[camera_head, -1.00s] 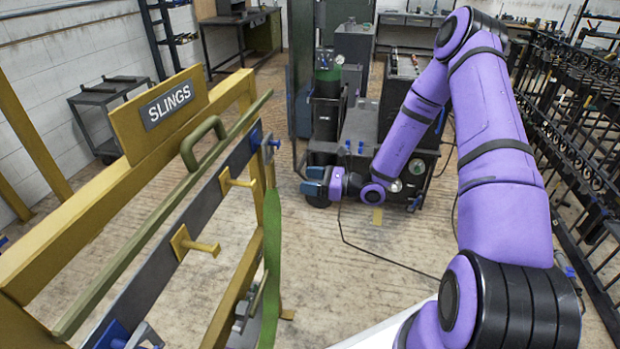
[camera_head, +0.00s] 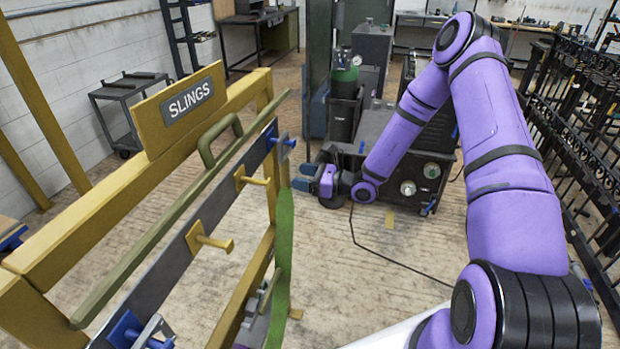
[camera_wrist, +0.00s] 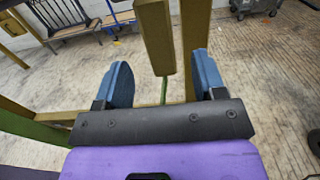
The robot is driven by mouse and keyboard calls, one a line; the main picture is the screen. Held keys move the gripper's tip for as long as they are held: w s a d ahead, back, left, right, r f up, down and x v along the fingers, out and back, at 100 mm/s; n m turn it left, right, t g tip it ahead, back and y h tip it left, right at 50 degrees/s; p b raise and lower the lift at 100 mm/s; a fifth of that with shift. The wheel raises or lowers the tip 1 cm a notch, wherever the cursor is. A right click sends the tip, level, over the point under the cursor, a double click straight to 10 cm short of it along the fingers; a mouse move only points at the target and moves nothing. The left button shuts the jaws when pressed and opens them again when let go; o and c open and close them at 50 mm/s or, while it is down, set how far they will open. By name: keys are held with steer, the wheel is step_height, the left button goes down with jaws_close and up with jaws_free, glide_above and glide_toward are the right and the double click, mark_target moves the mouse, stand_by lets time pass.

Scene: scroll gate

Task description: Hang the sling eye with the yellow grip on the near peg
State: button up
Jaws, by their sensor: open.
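The rack with the SLINGS sign (camera_head: 192,100) stands at the left in the head view. Its dark bar carries two yellow pegs: the near peg (camera_head: 213,241) and the far peg (camera_head: 252,181). A green sling (camera_head: 281,265) hangs at the rack's far end. I cannot make out its eye or a yellow grip in the head view. My gripper (camera_head: 316,178) is open, beyond and right of the far end of the rack. In the wrist view my gripper (camera_wrist: 161,62) has its blue fingers apart, with a yellow bar (camera_wrist: 157,38) showing between them; I cannot tell whether this is the grip.
A green rail with a handle (camera_head: 212,143) runs along the rack. A dark cart (camera_head: 400,160) with a cylinder stands behind my gripper. A black railing (camera_head: 570,130) lines the right side. Floor between rack and railing is open; a cable lies there.

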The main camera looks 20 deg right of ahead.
mark_target(288, 169)
steer(key=shift+x, duration=2.45)
steer(key=c, duration=1.1)
steer(key=shift+r, duration=0.8)
steer(key=shift+d, duration=0.1)
steer(key=v, duration=0.6)
steer(key=shift+s+d, duration=0.25)
steer(key=shift+s, duration=0.05)
